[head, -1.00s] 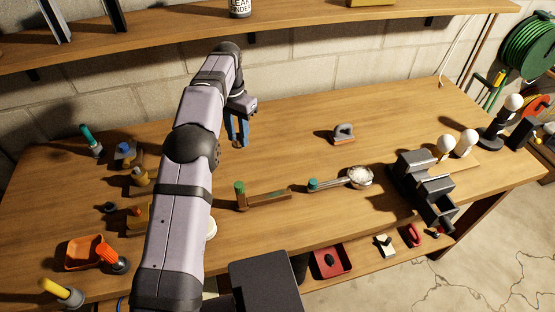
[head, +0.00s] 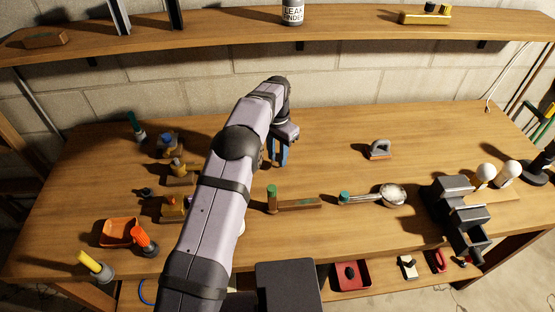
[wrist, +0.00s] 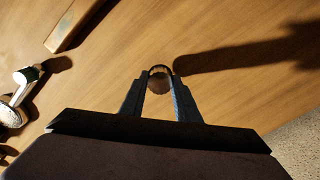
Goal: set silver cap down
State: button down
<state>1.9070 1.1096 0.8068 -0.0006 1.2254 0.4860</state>
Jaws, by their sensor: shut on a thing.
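My gripper (head: 278,163) hangs fingers-down over the back middle of the wooden workbench (head: 335,140). In the wrist view its two dark fingers (wrist: 160,85) are shut on a small round shiny piece, the silver cap (wrist: 159,82). The cap sits between the fingertips and reflects the brown of the wood. The cap cannot be made out in the head view. A long shadow starts beside the fingertips, so they look close to the bench top; whether the cap touches it I cannot tell.
A wooden bar with a green knob (head: 297,204) and a ladle-like tool with a white-filled bowl (head: 392,195) lie in front. A small grey-handled block (head: 380,150) stands to the right, a grey vise (head: 455,205) farther right. Several fittings stand left. The bench around my gripper is clear.

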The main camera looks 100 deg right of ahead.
aim_at(277, 157)
jog(key=shift+f+p, duration=0.4)
jog(key=shift+f, duration=0.95)
jog(key=shift+f, duration=0.2)
jog(key=c, duration=1.3)
grip_release()
jog(key=shift+c, duration=0.2)
jog(key=shift+r, duration=0.1)
notch_tip(277, 157, up, 12)
jog(key=b, duration=0.3)
jog(key=shift+r, duration=0.15)
